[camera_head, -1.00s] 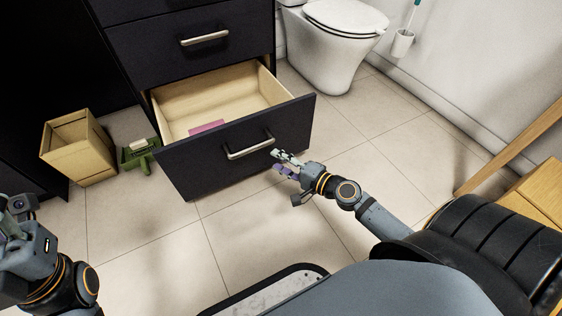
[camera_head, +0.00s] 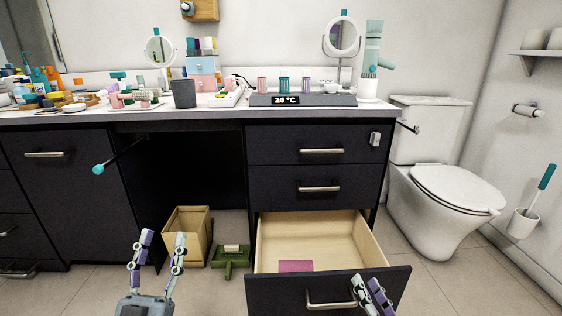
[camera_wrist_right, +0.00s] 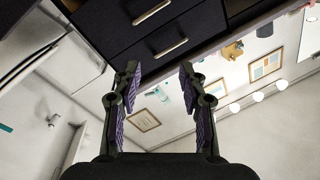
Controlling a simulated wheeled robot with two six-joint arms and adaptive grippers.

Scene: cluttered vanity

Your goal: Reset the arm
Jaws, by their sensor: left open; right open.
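My left gripper (camera_head: 157,262) is open and empty, low at the left in the head view, in front of the wooden bin. My right gripper (camera_head: 372,296) is at the bottom right of the head view, in front of or beside the open drawer's dark front (camera_head: 285,293). In the right wrist view the right gripper (camera_wrist_right: 160,75) is open with nothing between its fingers. The open drawer (camera_head: 372,240) has a pale wooden inside and holds a pink item (camera_head: 295,266). Whether the right fingers touch the drawer front or handle (camera_head: 330,304) cannot be told.
A wooden bin (camera_head: 187,222) and a green dustpan (camera_head: 231,260) stand on the floor left of the drawer. The toilet (camera_head: 445,205) is at right. The vanity top (camera_head: 215,113) is crowded with bottles, mirrors and cups. A dark rod with a teal end (camera_head: 99,169) juts out at left.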

